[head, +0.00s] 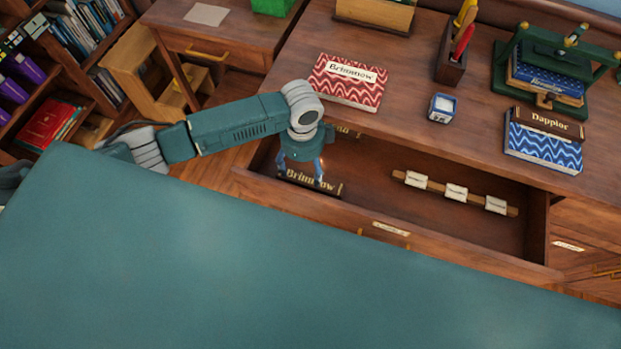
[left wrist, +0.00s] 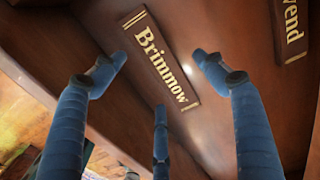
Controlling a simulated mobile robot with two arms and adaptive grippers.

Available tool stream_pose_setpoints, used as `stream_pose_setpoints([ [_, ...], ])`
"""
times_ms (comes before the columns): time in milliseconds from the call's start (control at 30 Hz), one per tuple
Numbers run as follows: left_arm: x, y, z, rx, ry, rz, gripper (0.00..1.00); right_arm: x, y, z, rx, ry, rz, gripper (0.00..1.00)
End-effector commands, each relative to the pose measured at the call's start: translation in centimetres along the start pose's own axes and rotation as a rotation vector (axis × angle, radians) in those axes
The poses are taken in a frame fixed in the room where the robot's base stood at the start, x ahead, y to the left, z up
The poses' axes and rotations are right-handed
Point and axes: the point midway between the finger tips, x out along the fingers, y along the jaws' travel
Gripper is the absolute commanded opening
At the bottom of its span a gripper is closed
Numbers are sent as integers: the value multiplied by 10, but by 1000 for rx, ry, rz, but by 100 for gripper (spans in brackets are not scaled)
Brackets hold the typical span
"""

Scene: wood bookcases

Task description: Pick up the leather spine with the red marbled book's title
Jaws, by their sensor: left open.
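The red marbled book (head: 350,80) lies on the desk top with a white label reading "Brimmow". A dark brown leather spine (head: 299,178) with gold "Brimmow" lettering lies in the open drawer; it also shows in the left wrist view (left wrist: 158,58). My left gripper (head: 301,170) points down into the drawer right above this spine. Its blue fingers are open and empty, spread around the spine in the left wrist view (left wrist: 160,72), and they appear not to grip it. My right gripper is not in view.
A second spine ending in "end" (left wrist: 293,22) lies near it in the drawer. A wooden strip with white pieces (head: 455,193) is in the drawer's right part. A blue book with a "Dappior" spine (head: 545,124), a green press (head: 553,62) and an ink bottle (head: 442,108) stand on the desk.

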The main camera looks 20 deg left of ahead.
Motion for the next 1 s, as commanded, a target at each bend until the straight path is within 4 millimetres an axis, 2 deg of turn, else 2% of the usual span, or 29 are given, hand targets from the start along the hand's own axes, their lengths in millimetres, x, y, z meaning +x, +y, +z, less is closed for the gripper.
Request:
stream_pose_setpoints([
  [200,24,7,-2,0,0,4,72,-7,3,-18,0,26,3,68],
  [400,50,8,-2,0,-1,1,72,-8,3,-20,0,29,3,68],
  [667,54,8,-2,1,0,0,72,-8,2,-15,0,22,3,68],
  [767,53,8,-2,1,0,0,56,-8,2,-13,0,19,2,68],
  [900,53,8,-2,0,-1,0,29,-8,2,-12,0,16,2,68],
  [1000,53,7,-2,0,-1,-1,29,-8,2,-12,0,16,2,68],
])
